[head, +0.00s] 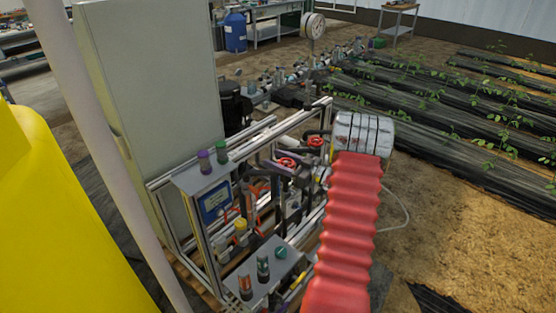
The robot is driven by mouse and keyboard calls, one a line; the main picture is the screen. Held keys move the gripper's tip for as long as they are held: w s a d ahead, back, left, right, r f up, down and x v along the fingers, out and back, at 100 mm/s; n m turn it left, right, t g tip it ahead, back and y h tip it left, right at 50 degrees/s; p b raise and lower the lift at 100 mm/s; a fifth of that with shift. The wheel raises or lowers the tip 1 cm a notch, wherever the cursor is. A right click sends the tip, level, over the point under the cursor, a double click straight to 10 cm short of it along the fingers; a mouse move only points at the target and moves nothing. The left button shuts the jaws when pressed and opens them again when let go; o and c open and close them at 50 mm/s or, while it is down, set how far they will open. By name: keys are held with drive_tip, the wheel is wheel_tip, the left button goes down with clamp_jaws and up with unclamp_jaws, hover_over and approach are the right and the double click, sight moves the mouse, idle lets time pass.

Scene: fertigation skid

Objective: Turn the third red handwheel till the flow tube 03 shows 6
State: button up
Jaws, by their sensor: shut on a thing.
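Two red handwheels show on the skid, one nearer (286,162) and one farther (316,141), beside the wrist of my arm. I cannot tell which of them, if either, is the third; another wheel may be hidden behind my arm. My arm, in a red ribbed sleeve with a silvery banded wrist, reaches up the right side of the skid. My gripper is hidden behind the wrist and sleeve, so its hold on anything does not show. Flow tube 03 and its reading cannot be made out.
The aluminium skid frame (202,238) carries a blue-framed panel (216,201) and several capped bottles. A tall grey cabinet (155,80) stands behind it at left. A yellow surface fills the left foreground. Open soil lies to the right, beyond a pale hose (405,211).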

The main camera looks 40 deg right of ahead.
drive_tip(key=o, duration=1)
drive_tip(key=shift+o, duration=0.2)
drive_tip(key=v, duration=1.3)
drive_tip(key=shift+s, duration=0.4)
drive_tip(key=shift+d+f, duration=0.1)
drive_tip(key=shift+f, duration=0.05)
